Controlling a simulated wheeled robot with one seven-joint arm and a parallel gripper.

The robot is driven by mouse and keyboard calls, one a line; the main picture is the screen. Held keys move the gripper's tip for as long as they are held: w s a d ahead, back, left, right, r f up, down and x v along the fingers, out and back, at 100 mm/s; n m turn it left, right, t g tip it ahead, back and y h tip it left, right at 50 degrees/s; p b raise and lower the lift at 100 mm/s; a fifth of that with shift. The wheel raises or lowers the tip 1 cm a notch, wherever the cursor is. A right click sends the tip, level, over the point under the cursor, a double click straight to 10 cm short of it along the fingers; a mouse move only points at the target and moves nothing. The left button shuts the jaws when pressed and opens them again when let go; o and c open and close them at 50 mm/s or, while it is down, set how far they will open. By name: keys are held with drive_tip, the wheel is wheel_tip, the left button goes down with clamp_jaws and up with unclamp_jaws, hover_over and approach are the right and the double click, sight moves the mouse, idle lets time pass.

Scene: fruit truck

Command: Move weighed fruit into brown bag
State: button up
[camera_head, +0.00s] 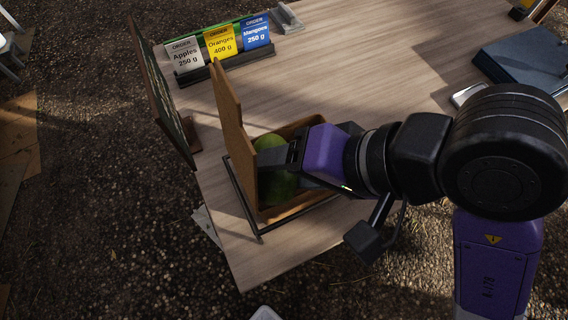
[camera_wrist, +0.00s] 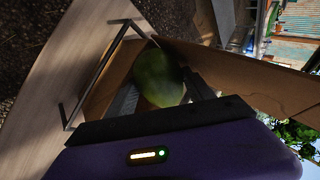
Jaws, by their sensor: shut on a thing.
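A green mango (camera_head: 272,172) is between the fingers of my gripper (camera_head: 276,174), which is shut on it. The mango (camera_wrist: 158,78) also shows in the wrist view, between the two fingers of my gripper (camera_wrist: 160,92). The brown bag (camera_head: 236,150) stands open at the front left corner of the table, in a thin dark metal frame (camera_head: 246,212). The fingers and mango are inside the bag's opening, close to its tall left wall. The bag's wall (camera_wrist: 240,80) also shows in the wrist view. My gripper hides part of the bag's inside, and I cannot tell whether the mango touches the bottom.
An order rack (camera_head: 228,66) with grey, yellow and blue cards stands at the back left. A dark board (camera_head: 160,90) stands upright at the table's left edge. A dark blue flat object (camera_head: 522,62) lies at the right. The middle of the wooden table (camera_head: 350,60) is clear.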

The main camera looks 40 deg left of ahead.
drive_tip(key=shift+f+b, duration=1.2)
drive_tip(key=shift+b, duration=1)
drive_tip(key=shift+r, duration=0.1)
drive_tip(key=o, duration=1.1)
drive_tip(key=shift+r+p, duration=3.05)
drive_tip(key=shift+r, duration=6.5)
